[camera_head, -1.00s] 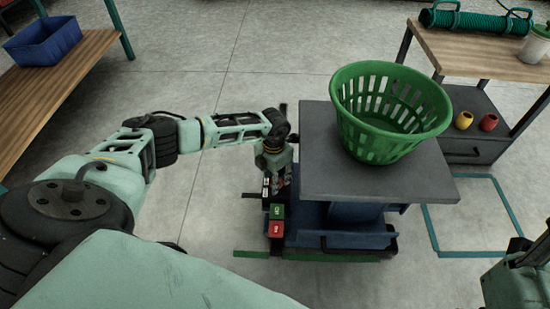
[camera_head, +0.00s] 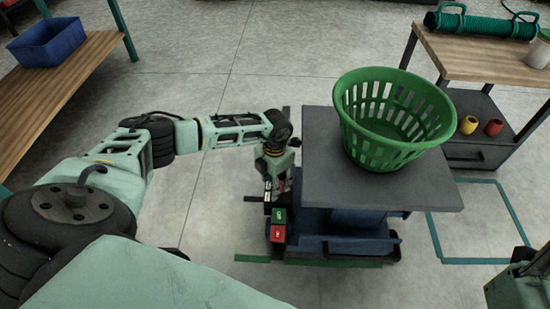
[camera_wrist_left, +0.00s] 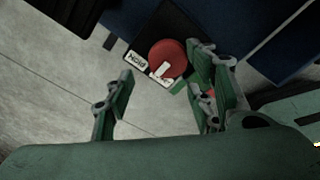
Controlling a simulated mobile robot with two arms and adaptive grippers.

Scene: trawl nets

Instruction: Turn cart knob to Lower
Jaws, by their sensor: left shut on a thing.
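The cart (camera_head: 318,180) has a flat grey top and a blue base. Its red round knob (camera_wrist_left: 167,58), with a white pointer mark, sits on a dark panel at the cart's left side. A white label reading "HOLD" (camera_wrist_left: 137,62) lies beside the knob; another small white label is partly covered by it. My left gripper (camera_head: 272,188) reaches down at the cart's left edge. My right gripper is not clearly in view.
A green basket (camera_head: 393,149) stands on the cart top. A wooden bench (camera_head: 62,96) is at left, a shelf table (camera_head: 470,58) at right. Floor left of the cart is clear.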

